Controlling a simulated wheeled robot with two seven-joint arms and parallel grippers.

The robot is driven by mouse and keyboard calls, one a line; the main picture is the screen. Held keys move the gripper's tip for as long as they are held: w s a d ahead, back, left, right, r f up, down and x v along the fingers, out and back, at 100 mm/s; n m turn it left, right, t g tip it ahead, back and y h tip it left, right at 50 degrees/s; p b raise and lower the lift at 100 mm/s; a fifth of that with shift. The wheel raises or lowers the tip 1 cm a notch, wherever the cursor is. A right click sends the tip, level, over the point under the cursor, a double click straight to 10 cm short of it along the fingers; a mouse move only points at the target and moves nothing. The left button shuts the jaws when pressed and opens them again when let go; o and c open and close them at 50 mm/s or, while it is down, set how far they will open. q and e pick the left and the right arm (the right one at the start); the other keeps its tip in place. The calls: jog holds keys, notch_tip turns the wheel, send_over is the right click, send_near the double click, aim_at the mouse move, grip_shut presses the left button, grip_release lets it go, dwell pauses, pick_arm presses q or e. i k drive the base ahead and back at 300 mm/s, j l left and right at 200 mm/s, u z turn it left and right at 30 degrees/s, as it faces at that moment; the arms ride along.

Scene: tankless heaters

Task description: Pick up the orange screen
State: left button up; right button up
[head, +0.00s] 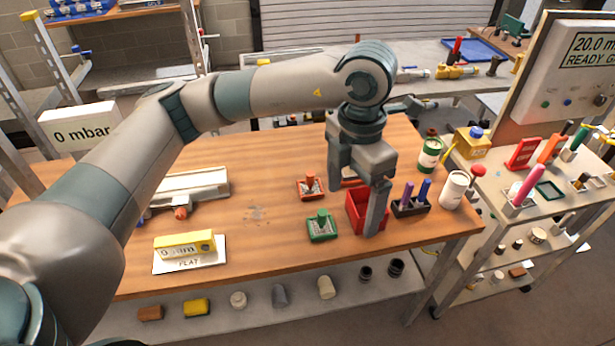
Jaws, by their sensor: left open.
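The orange screen (311,187) is a small square frame with a mesh-like middle and an upright orange knob. It lies flat on the wooden bench (255,255), just behind a similar green screen (322,226). My left gripper (354,212) points down, open, to the right of the orange screen, with its fingers wide apart. One finger is close to the screen's right side; the other is in front of the red bin (357,210). Nothing shows between the fingers except parts of the bin and a red edge behind them. My right gripper is not in view.
A dark holder (410,207) with purple and blue handles, a green can (429,154) and a white jar (453,190) stand right of the bin. A yellow level (185,245) lies at the front left. Bare bench lies left of the screens.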

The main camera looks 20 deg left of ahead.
aim_at(310, 179)
jog(key=i+j, duration=0.85)
